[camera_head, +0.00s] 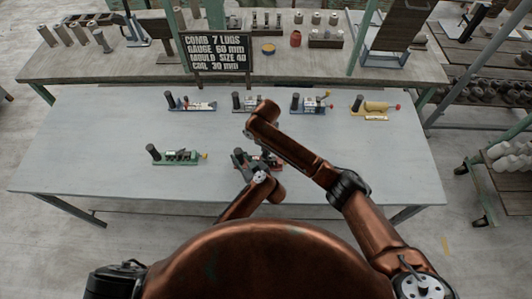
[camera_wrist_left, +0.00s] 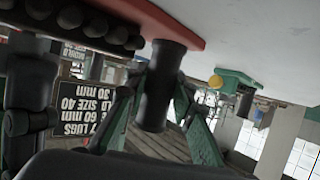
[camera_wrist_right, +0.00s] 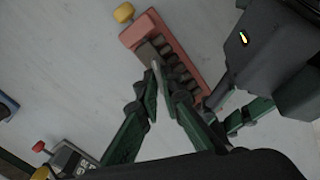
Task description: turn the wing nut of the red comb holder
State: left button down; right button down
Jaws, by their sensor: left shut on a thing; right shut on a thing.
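The red comb holder (camera_head: 272,164) stands at the front middle of the table, mostly hidden by my arms. In the right wrist view its red base (camera_wrist_right: 185,45) carries a row of dark lugs and has a yellow knob (camera_wrist_right: 124,13) at one end. My left gripper (camera_wrist_left: 158,110) is shut around the holder's dark upright post (camera_wrist_left: 165,70), just off the red base.
A green holder (camera_head: 178,157) stands to the left. Blue (camera_head: 192,105), grey (camera_head: 247,103) and yellow (camera_head: 374,107) holders stand in the back row with another blue one. A sign (camera_head: 217,52) stands behind them. The table's right front is clear.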

jog(key=m, duration=0.5)
jog(key=shift+m, duration=0.3)
jog(key=m, duration=0.4)
jog(key=shift+w+r+m, duration=0.1)
jog(key=shift+m, duration=0.3)
jog(key=c, duration=2.1)
grip_release()
notch_tip(320, 180, up, 12)
